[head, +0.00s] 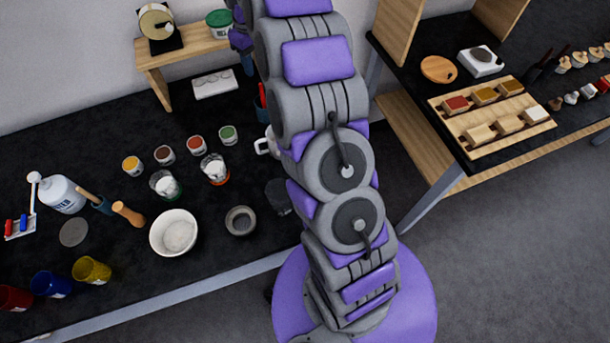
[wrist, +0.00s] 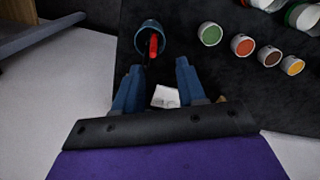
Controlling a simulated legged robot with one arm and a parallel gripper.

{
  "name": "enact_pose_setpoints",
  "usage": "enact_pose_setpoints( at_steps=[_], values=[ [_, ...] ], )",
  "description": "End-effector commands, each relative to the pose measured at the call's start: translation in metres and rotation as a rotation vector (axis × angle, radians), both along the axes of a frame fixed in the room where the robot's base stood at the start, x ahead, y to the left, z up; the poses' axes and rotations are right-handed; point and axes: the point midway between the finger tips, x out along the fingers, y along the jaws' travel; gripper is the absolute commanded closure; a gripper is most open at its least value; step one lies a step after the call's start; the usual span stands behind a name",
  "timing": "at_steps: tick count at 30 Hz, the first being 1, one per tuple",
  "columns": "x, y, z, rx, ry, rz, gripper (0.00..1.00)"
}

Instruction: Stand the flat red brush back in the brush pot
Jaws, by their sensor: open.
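A dark teal pot (wrist: 139,34) shows at the top of the wrist view. A red piece (wrist: 153,46), seemingly the flat red brush, shows at its mouth and leans over the rim toward my gripper. In the head view the red piece (head: 262,94) shows just left of my arm, which hides most of the pot there. My gripper (wrist: 158,75) is open, with the pot and red piece beyond its fingertips and apart from them. Nothing is between the fingers.
Green (wrist: 210,34), red, brown and yellow paint jars stand in a row beside the pot. A white palette (head: 215,83) lies behind them, near a wooden shelf (head: 155,62). A white bowl (head: 174,234) stands farther forward.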

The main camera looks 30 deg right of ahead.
Motion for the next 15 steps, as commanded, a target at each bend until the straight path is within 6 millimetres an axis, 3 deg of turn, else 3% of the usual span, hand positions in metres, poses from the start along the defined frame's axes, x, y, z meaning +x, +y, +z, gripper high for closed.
enact_pose_setpoints(
  at_steps=[7, 15],
  values=[
    [-0.071, 0.041, 0.048, 0.022, 0.018, -0.018, 0.60],
    [-0.169, 0.080, 0.078, 0.024, 0.056, -0.057, 0.60]
  ],
)
